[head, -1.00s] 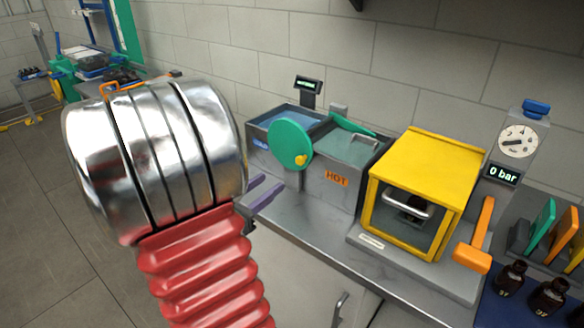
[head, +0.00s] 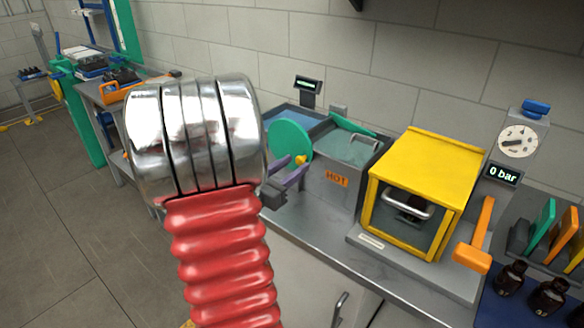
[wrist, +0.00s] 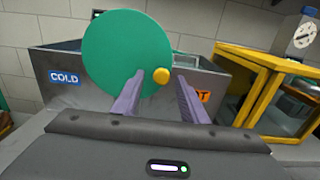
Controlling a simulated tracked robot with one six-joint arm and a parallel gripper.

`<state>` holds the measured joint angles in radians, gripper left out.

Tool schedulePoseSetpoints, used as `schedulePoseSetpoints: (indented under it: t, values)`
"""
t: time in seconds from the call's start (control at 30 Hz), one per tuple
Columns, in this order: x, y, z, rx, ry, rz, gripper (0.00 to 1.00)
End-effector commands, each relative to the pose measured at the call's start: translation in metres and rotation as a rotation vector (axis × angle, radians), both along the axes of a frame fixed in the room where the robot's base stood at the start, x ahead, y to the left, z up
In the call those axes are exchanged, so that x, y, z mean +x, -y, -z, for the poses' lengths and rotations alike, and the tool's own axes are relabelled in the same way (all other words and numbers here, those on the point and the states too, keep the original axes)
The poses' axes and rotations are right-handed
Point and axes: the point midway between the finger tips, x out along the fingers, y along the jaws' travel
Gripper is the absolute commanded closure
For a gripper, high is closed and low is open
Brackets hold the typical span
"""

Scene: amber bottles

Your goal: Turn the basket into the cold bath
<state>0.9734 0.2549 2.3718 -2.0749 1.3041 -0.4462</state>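The green wheel (head: 287,142) with a yellow knob (head: 301,160) stands at the front of the twin baths. In the wrist view the wheel (wrist: 118,48) fills the upper middle, with the knob (wrist: 161,75) between and just beyond my fingertips. My gripper (head: 293,169) has its purple fingers apart and empty; they also show in the wrist view (wrist: 158,90). The cold bath (head: 281,117) is at left, partly hidden by my arm and the wheel; its COLD label (wrist: 65,76) shows. The hot bath (head: 338,180) is at right. I cannot make out the basket clearly.
A yellow-framed cabinet (head: 421,180) with an orange lever (head: 476,250) stands right of the baths. Brown bottles (head: 548,297) are at the far right. The grey bench front (head: 315,245) is clear. A wall (head: 390,65) is behind.

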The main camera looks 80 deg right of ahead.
Motion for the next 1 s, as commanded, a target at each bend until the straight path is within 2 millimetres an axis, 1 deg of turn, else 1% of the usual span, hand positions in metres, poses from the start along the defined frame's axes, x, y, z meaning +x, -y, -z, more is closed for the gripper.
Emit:
schedulePoseSetpoints:
  t: [0.1,0.37,0.9,1.0]
  values:
    - [-0.0019,0.0037,-0.0002,0.0,0.001,0.001,0.6]
    - [-0.0017,0.0039,-0.0002,0.0,0.001,0.0,0.61]
    - [-0.0003,0.0039,-0.0003,0.0,0.0,-0.003,0.99]
    - [0.0002,0.004,-0.0003,0.0,0.0,-0.004,1.0]
